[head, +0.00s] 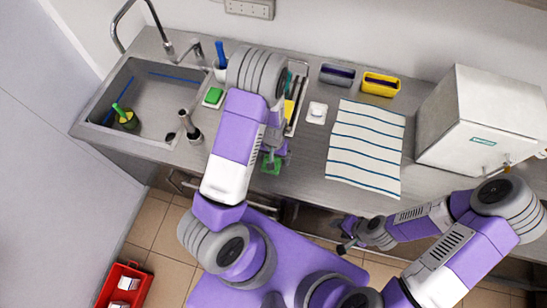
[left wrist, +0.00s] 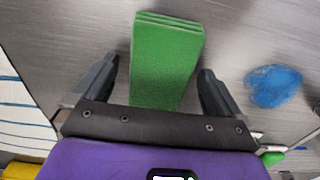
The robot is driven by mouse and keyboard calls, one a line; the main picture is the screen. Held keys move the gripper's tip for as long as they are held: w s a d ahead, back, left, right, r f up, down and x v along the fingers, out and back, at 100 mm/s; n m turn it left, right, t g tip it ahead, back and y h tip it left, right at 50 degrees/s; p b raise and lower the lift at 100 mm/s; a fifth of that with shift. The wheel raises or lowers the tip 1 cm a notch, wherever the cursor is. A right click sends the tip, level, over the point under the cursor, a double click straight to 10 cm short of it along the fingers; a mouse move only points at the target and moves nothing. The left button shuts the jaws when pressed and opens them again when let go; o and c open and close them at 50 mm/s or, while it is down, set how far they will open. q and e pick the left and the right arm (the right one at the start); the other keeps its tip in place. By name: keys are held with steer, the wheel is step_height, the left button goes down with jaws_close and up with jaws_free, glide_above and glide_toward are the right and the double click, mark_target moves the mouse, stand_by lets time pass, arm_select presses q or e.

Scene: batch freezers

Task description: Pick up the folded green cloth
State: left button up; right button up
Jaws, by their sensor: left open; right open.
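The folded green cloth (head: 271,166) lies on the steel counter near its front edge, partly covered by my left gripper in the head view. In the left wrist view the cloth (left wrist: 166,65) shows stacked layers at its far end. My left gripper (head: 274,150) is over the cloth. Its open fingers (left wrist: 158,70) stand on either side of the cloth, with a gap on each side. I cannot tell its exact height above the counter. My right gripper (head: 347,236) is open and empty, low in front of the counter, far from the cloth.
A blue crumpled item (left wrist: 274,86) lies beside the cloth. A striped towel (head: 367,146) and white machine (head: 485,125) are to the right. Left are a green block on a white dish (head: 213,97), a dark-handled tool in a holder (head: 191,130) and the sink (head: 145,95).

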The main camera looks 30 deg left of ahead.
arm_select(q)
steer(key=shift+f, duration=0.25)
steer(key=c, duration=1.1)
steer(key=shift+r, duration=0.1)
step_height(320, 180, up, 10)
